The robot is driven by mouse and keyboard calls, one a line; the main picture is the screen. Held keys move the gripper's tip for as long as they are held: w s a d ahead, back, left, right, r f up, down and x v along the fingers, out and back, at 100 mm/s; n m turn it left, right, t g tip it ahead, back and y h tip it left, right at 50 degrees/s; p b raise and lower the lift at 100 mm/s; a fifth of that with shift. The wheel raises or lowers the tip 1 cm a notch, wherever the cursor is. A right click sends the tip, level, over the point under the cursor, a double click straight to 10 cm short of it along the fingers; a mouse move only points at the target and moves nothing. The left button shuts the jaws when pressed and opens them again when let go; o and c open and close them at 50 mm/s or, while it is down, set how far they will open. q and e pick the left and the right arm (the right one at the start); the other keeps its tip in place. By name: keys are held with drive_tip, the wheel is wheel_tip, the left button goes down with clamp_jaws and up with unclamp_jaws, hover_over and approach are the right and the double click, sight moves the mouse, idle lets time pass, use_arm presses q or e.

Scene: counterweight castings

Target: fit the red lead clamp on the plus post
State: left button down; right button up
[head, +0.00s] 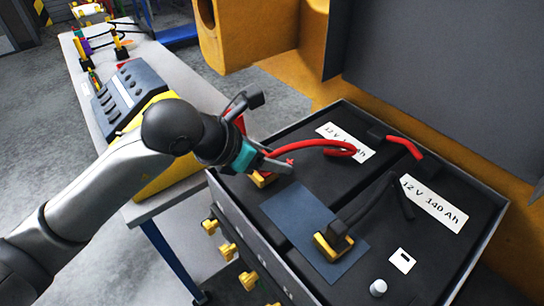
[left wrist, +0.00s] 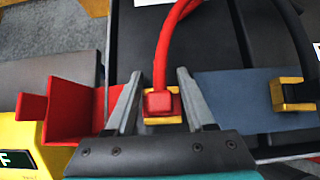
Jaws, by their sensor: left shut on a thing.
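The red lead clamp (left wrist: 160,103), a brass-yellow body with a red cap, sits between the fingers of my left gripper (head: 275,168), which is shut on it. In the head view only a bit of its yellow body (head: 261,180) shows, at the left edge of the battery tray. Its red cable (head: 310,146) loops right over the battery. The plus post is not seen; the gripper and clamp cover that corner, so I cannot tell whether the clamp is around it, above it or beside it. My right gripper is not in view.
A black lead's yellow clamp (head: 332,246) rests on a blue mat (head: 290,212). A bare pale post (head: 378,287) stands near a label with a dash (head: 403,260). An upright red piece (left wrist: 80,110) is left of my fingers. A grey panel (head: 430,70) stands behind the batteries.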

use_arm(q)
drive_tip(key=shift+f, duration=0.2)
drive_tip(key=shift+c, duration=0.9)
unclamp_jaws()
drive_tip(key=v, duration=1.5)
drive_tip(key=shift+s, duration=0.2)
drive_tip(key=shift+r, duration=0.1)
